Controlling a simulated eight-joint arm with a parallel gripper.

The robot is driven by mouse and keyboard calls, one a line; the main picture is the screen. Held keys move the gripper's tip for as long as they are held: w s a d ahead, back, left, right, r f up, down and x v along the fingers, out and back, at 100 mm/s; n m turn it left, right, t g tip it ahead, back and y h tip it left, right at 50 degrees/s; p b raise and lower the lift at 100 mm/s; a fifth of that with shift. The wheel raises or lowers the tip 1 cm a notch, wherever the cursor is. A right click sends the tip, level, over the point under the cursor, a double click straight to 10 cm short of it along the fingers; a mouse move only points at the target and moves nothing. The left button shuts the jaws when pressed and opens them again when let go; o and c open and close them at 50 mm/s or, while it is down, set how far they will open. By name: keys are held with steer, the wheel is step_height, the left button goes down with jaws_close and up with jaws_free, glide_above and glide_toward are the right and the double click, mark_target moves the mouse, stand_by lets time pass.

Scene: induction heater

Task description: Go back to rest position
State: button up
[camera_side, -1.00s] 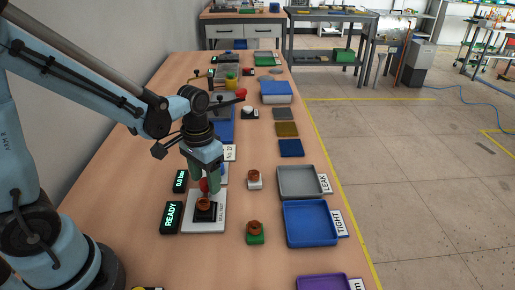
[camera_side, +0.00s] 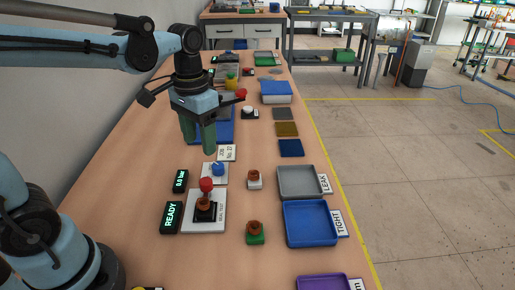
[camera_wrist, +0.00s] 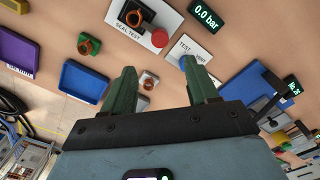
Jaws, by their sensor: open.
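My gripper (camera_side: 198,138) hangs above the wooden table, its two green fingers apart and nothing between them. It is up and behind the seal test plate (camera_side: 190,224). In the wrist view my gripper's fingers (camera_wrist: 162,92) are spread, with the table below. A copper-brown part (camera_side: 204,203) sits on the black fixture of the seal test plate, with a red knob (camera_side: 206,184) beside it. The plate also shows in the wrist view (camera_wrist: 128,35).
A READY display (camera_side: 171,217) and a 0.0 bar display (camera_side: 181,181) stand left of the plate. Brown parts sit on a white base (camera_side: 255,184) and a green base (camera_side: 255,239). A grey LEAK tray (camera_side: 279,192) and blue TIGHT tray (camera_side: 288,239) lie at right.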

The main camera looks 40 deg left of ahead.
steer(key=shift+r, duration=0.45)
steer(key=shift+s, duration=0.1)
steer(key=shift+s+d+f+t, duration=0.25)
steer(key=shift+s+f+t, duration=0.2)
steer(key=shift+t, duration=0.75)
steer(key=shift+s+d+f+t, duration=0.25)
steer(key=shift+s+t, duration=0.2)
steer(key=shift+t, duration=0.75)
steer(key=shift+s+d+f+t, duration=0.2)
steer(key=shift+s+f+t, duration=0.25)
steer(key=shift+t, duration=0.75)
steer(key=shift+o, duration=0.2)
